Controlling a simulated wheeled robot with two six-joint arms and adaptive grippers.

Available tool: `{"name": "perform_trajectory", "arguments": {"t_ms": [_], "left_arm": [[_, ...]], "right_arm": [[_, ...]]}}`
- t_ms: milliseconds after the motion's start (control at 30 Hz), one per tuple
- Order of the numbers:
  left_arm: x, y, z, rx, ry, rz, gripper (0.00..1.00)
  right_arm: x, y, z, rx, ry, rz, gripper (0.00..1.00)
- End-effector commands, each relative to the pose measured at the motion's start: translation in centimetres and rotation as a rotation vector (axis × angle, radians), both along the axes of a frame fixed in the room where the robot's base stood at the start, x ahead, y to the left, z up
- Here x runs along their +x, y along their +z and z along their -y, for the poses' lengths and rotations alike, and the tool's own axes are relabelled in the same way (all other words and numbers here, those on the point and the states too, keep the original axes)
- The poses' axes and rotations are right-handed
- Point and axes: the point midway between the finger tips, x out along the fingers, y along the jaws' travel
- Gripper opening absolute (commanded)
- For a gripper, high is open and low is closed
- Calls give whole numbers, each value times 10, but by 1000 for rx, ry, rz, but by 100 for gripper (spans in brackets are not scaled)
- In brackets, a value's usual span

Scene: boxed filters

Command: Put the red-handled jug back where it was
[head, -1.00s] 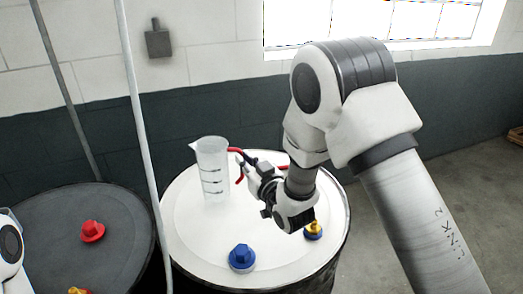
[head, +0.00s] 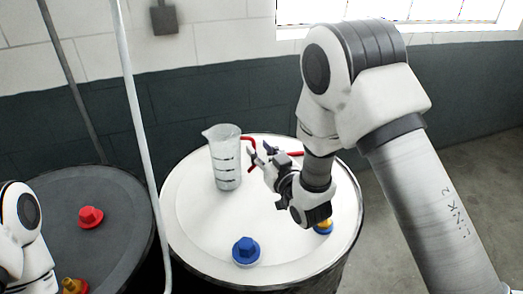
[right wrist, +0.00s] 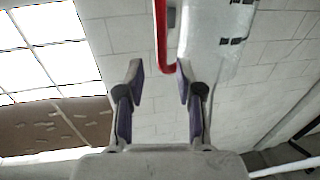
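The clear jug (head: 226,165) with dark level marks and a red handle (head: 248,141) stands upright on the white drum top (head: 200,225), left of its middle. My right gripper (head: 260,153) is just right of the jug with its fingers spread towards the handle. In the right wrist view the two fingers (right wrist: 160,78) are apart, with the red handle (right wrist: 162,40) ahead of the gap and the jug's wall (right wrist: 215,35) beyond the right finger. Nothing is held. My left arm shows at the left edge; its gripper is out of view.
A blue plug (head: 245,251) sits at the drum's front, and a blue and yellow plug (head: 323,227) sits partly behind my wrist. A red bar (head: 292,153) shows behind my gripper. A dark drum (head: 125,225) with a red plug (head: 90,217) stands left, past a pale pole (head: 137,130).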

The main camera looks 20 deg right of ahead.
Motion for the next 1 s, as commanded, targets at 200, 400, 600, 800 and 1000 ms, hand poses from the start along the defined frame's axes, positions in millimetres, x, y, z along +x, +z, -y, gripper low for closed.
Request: {"name": "perform_trajectory", "arguments": {"t_ms": [200,400,600,800,1000], "left_arm": [[0,-11,0,0,0,1,65],[0,-33,0,0,0,0,65],[0,5,0,0,0,1,65],[0,39,0,0,0,1,65],[0,49,0,0,0,1,65]], "right_arm": [[-16,-4,3,0,-1,-2,36],[-58,-6,10,1,-1,-1,36],[-93,8,15,2,0,-8,36],[-110,6,18,0,1,-5,36],[-118,1,20,0,0,-1,36]]}}
